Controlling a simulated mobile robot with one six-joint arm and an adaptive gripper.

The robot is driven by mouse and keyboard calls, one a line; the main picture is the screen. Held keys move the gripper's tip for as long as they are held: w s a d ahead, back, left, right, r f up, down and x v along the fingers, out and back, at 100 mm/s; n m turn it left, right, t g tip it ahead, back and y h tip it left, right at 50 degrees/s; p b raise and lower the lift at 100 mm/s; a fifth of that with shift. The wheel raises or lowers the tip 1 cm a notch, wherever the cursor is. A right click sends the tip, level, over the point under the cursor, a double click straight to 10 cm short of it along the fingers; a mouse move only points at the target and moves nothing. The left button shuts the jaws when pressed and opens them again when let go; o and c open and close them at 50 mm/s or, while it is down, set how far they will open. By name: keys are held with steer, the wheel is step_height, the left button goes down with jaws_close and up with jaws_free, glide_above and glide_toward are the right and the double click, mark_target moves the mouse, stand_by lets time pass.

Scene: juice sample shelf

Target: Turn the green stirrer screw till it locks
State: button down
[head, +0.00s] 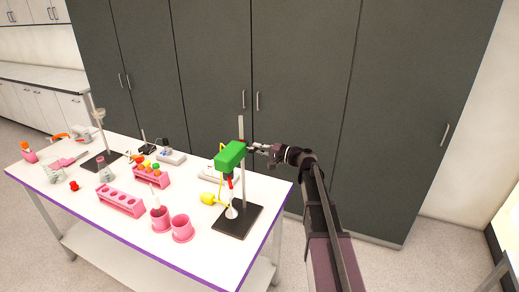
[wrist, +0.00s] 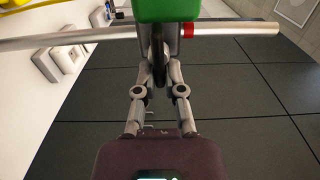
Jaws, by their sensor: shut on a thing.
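The green stirrer (head: 231,155) is a bright green block clamped on an upright metal rod (head: 241,127) at the right of the table. In the wrist view its green body (wrist: 165,8) fills the top middle, by the rod (wrist: 235,31) with a red ring (wrist: 188,30). A dark, thin screw (wrist: 159,66) shows below the rod, between my fingers. My gripper (wrist: 160,50) is shut on this screw, one finger on each side. In the head view my gripper (head: 256,148) reaches the stirrer from the right. Its fingertips and the screw are too small there to tell apart.
A black stand base (head: 246,222) with a white flask (head: 231,212) is below the stirrer. Pink beakers (head: 182,231), a pink rack (head: 120,204) and a yellow object (head: 208,198) stand to the left. Dark cabinets (head: 300,80) close off the back.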

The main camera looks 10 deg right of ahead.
steer(key=shift+a+r, duration=0.1)
steer(key=shift+a, duration=0.05)
steer(key=c, duration=0.8)
jaws_free()
steer(key=shift+s, duration=0.1)
steer(key=shift+o, duration=0.4)
steer(key=shift+s+a+r, duration=0.1)
steer(key=shift+a, duration=0.05)
steer(key=shift+d, duration=0.2)
steer(key=v, duration=1.1)
steer(key=shift+s+d, duration=0.2)
steer(key=shift+d, duration=0.15)
steer(key=shift+a, duration=0.1)
